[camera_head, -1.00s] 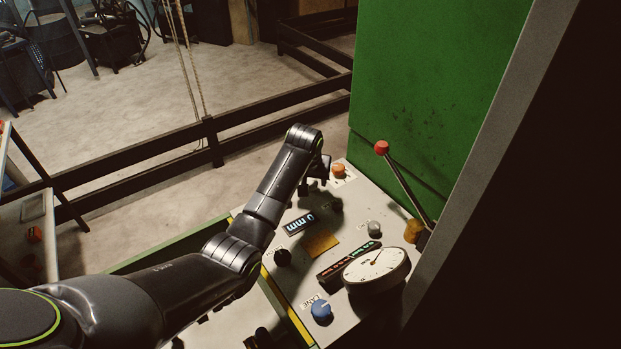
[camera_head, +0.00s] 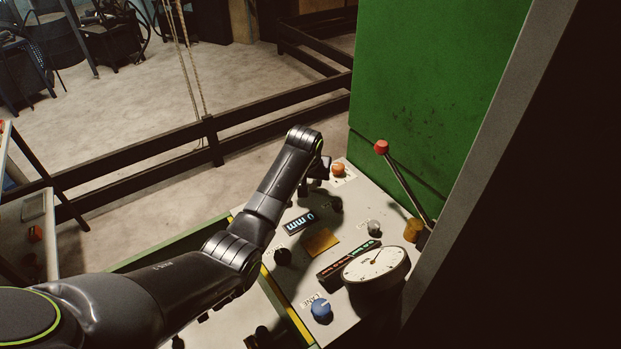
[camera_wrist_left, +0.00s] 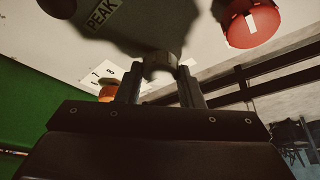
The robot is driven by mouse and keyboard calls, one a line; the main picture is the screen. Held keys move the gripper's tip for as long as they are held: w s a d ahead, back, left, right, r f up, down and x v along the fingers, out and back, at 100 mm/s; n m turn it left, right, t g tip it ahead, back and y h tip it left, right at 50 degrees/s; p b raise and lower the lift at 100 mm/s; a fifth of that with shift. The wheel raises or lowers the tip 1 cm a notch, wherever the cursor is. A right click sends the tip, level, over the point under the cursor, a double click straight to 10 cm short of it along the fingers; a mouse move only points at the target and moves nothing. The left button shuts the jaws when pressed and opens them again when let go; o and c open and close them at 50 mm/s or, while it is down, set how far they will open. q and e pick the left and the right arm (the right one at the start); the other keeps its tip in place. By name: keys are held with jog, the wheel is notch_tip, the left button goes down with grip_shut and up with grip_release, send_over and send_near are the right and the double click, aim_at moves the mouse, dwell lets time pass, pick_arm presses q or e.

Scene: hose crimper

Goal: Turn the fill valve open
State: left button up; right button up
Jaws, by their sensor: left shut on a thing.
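My left gripper (camera_head: 308,184) is at the far end of the control panel (camera_head: 349,231), just left of an orange knob (camera_head: 338,170). In the head view my arm hides most of its fingers. In the left wrist view the two fingers (camera_wrist_left: 160,85) are shut on a small grey handle (camera_wrist_left: 160,66), seemingly the fill valve; no label on it can be read. A large dark shadow lies on the panel beyond the handle. The orange knob shows left of the fingers in the wrist view (camera_wrist_left: 107,92), by a numbered scale. My right gripper is in neither view.
A red-tipped lever (camera_head: 381,147) rises at the panel's right. A round gauge (camera_head: 376,265), a blue knob (camera_head: 321,310) and a black knob (camera_head: 283,256) are nearer. A green wall (camera_head: 450,90) stands behind.

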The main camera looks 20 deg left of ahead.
pick_arm(q)
jog(key=shift+a+r+m+h+p, duration=0.15)
jog(key=shift+m+h+p, duration=0.25)
jog(key=shift+m+p, duration=0.45)
jog(key=shift+m+h+p, duration=0.3)
jog(key=shift+m+p, duration=0.35)
jog(key=shift+m, duration=0.2)
jog(key=shift+m+h, duration=0.4)
jog(key=shift+m, duration=0.5)
jog(key=m+h, duration=0.1)
jog(key=m, duration=0.1)
jog(key=shift+w+a+m+g, duration=0.1)
jog(key=shift+m+g, duration=0.2)
jog(key=shift+f+m, duration=0.2)
jog(key=shift+m, duration=0.8)
jog(key=m+g+h+b, duration=0.1)
jog(key=m+b, duration=0.1)
jog(key=shift+w+f+m, duration=0.1)
jog(key=shift+m, duration=0.2)
jog(key=m+g+b, duration=0.1)
jog(key=m+b, duration=0.2)
jog(key=shift+a+h+b, duration=0.1)
jog(key=shift+h+b, duration=0.25)
jog(key=shift+h, duration=0.05)
jog(key=shift+w+r+m+g+b, duration=0.15)
jog(key=shift+m+g+b, duration=0.45)
jog(key=shift+m+b, duration=0.6)
